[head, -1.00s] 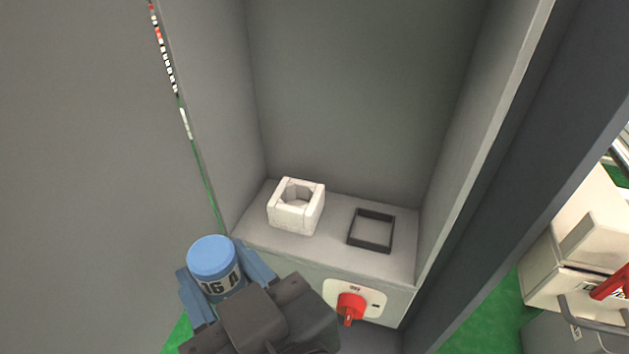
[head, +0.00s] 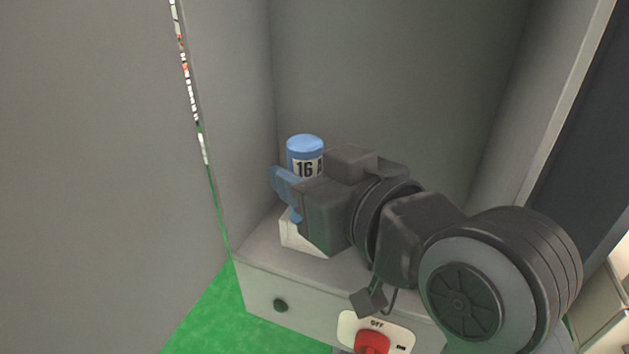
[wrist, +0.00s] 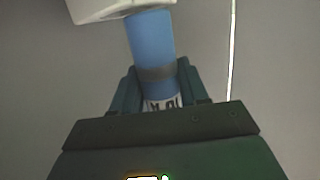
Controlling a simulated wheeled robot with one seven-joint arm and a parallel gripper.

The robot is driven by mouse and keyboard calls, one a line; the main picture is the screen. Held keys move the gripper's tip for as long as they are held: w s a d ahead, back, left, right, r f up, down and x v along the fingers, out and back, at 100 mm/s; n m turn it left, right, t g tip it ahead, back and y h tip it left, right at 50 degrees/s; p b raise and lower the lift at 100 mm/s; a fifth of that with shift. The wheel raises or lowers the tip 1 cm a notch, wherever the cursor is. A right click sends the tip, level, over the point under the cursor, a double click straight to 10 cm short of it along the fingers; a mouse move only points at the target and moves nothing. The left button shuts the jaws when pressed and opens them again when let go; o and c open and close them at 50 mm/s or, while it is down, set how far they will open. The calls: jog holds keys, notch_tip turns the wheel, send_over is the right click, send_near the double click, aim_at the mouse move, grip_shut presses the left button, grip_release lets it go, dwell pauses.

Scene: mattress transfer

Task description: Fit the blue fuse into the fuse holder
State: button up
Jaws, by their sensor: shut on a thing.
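The blue fuse (head: 305,147), a cylinder with a white "16 A" label, stands about upright inside the cabinet in the head view. My gripper (head: 290,188) is shut on it around the label. The white fuse holder (head: 300,238) sits on the ledge below, mostly hidden behind my gripper. In the wrist view the blue fuse (wrist: 152,45) runs from between the fingers of my gripper (wrist: 158,88) toward the white holder (wrist: 115,8) at the top edge. The fuse's lower end is at or close to the holder; I cannot tell whether it is in the opening.
The cabinet walls enclose the ledge at the left, back and right. My arm covers the ledge's right part. The green floor (head: 215,315) shows at the lower left.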

jog(key=shift+w+d, duration=0.2)
jog(key=shift+w, duration=0.3)
jog(key=shift+w+d, duration=0.15)
jog(key=shift+w, duration=0.35)
jog(key=shift+f, duration=1.8)
jog(key=shift+f, duration=0.15)
jog(key=o, duration=1.1)
jog(key=shift+r, duration=0.25)
jog(key=v, duration=0.7)
jog(key=shift+s+d+b, duration=0.1)
jog(key=shift+d+b, duration=0.1)
jog(key=shift+b, duration=0.1)
